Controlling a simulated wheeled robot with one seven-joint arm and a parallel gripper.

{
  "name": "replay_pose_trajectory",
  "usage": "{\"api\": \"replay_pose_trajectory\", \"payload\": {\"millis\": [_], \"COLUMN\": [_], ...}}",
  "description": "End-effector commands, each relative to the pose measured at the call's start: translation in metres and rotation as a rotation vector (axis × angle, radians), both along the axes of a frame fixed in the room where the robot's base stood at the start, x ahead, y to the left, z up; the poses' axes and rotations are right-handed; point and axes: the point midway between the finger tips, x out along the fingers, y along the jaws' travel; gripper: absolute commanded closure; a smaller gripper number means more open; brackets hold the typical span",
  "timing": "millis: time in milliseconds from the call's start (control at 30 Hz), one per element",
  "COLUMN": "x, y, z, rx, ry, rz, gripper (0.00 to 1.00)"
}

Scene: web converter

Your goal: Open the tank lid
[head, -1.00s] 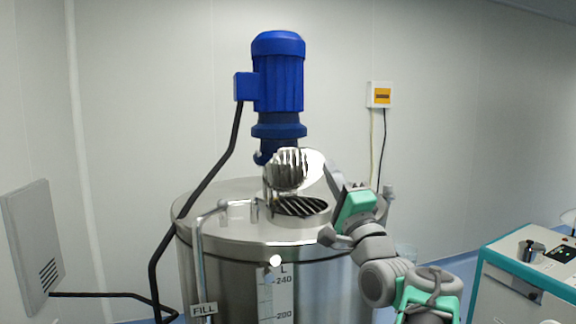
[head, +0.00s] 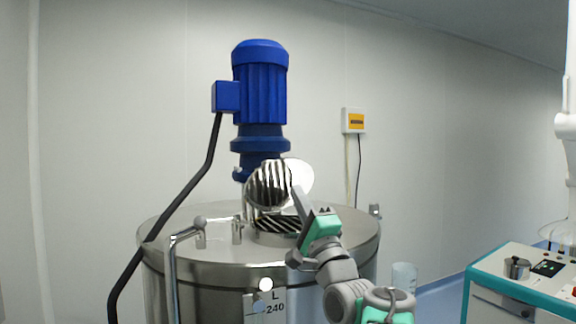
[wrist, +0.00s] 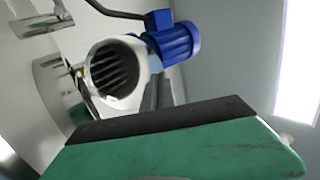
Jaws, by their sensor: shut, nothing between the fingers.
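The steel tank (head: 200,262) stands in the middle of the head view. Its round lid (head: 270,188) is tilted up on its hinge, and the striped grate of the opening (head: 275,222) shows below it. In the wrist view the raised lid (wrist: 114,72) shows its shiny inner face with dark striped reflections. My gripper (head: 299,200) is shut and empty, at the right edge of the raised lid in the head view. I cannot tell whether it touches the lid. In the wrist view the gripper's dark and green body fills the bottom.
A blue motor (head: 260,90) rises behind the lid, with a black cable running down to the left. A bent pipe (head: 185,235) stands at the tank's left front. A teal-edged cart (head: 520,285) is at the right.

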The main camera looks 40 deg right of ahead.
Motion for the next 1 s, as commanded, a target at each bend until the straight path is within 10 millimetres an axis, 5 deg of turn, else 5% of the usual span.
{"api": "replay_pose_trajectory", "payload": {"millis": [400, 1000], "x": [0.062, 0.066], "y": [-0.019, -0.008], "z": [0.054, 0.068], "rx": [-0.001, -0.007], "ry": [-0.001, 0.004], "rz": [-0.003, 0.003], "gripper": [1.00, 1.00]}}
